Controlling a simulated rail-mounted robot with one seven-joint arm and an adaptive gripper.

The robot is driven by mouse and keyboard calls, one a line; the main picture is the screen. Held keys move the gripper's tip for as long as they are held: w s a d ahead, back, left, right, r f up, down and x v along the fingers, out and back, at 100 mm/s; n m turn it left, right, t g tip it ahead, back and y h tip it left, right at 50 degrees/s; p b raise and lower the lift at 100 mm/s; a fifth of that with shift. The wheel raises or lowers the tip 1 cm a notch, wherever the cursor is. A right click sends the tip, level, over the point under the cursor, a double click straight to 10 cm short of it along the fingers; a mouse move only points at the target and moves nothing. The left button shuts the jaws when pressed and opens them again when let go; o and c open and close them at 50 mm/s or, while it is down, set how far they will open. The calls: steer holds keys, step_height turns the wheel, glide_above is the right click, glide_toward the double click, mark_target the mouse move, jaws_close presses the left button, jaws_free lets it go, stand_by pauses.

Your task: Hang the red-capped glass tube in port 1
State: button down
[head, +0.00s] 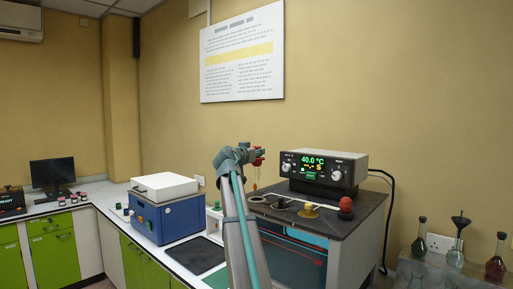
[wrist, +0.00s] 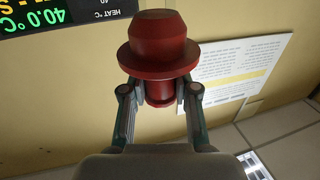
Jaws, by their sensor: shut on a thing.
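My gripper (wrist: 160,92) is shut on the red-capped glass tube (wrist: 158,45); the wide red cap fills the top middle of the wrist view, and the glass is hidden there. In the head view my gripper (head: 258,155) holds the tube (head: 255,178) upright, with its thin glass hanging below the red cap. It appears near the left side of the bath (head: 352,213), apparently above its top. Several fittings sit along the bath top: a dark ring at the left, a dark plug, a yellow cap (head: 308,211) and a red ball-shaped cap (head: 345,206). No port numbers are readable.
The control box (head: 324,170) reading 40.0 °C stands at the back of the bath top. A blue box with a white lid (head: 165,187) stands left on the counter. Several flasks (head: 456,240) stand at the right. A black cable runs behind the bath.

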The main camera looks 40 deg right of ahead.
mark_target(255, 181)
steer(key=shift+f, duration=3.75)
step_height(255, 181, down, 3)
steer(key=b, duration=0.3)
steer(key=shift+s+a+f+b, duration=0.2)
steer(key=shift+a+f+b, duration=0.05)
steer(key=shift+f+b, duration=0.5)
steer(key=f, duration=0.1)
steer(key=b, duration=0.1)
steer(key=d+f+b, duration=0.1)
steer(key=shift+w+f, duration=0.3)
steer(key=shift+s+a+f+b, duration=0.1)
steer(key=shift+s+a+b, duration=0.2)
steer(key=shift+b, duration=0.1)
steer(key=shift+w+d+f, duration=0.15)
steer(key=shift+w+f, duration=0.05)
steer(key=shift+f, duration=0.1)
steer(key=shift+r, duration=0.1)
steer(key=shift+a+f+b, duration=0.2)
steer(key=shift+f+b, duration=0.2)
steer(key=shift+b, duration=0.55)
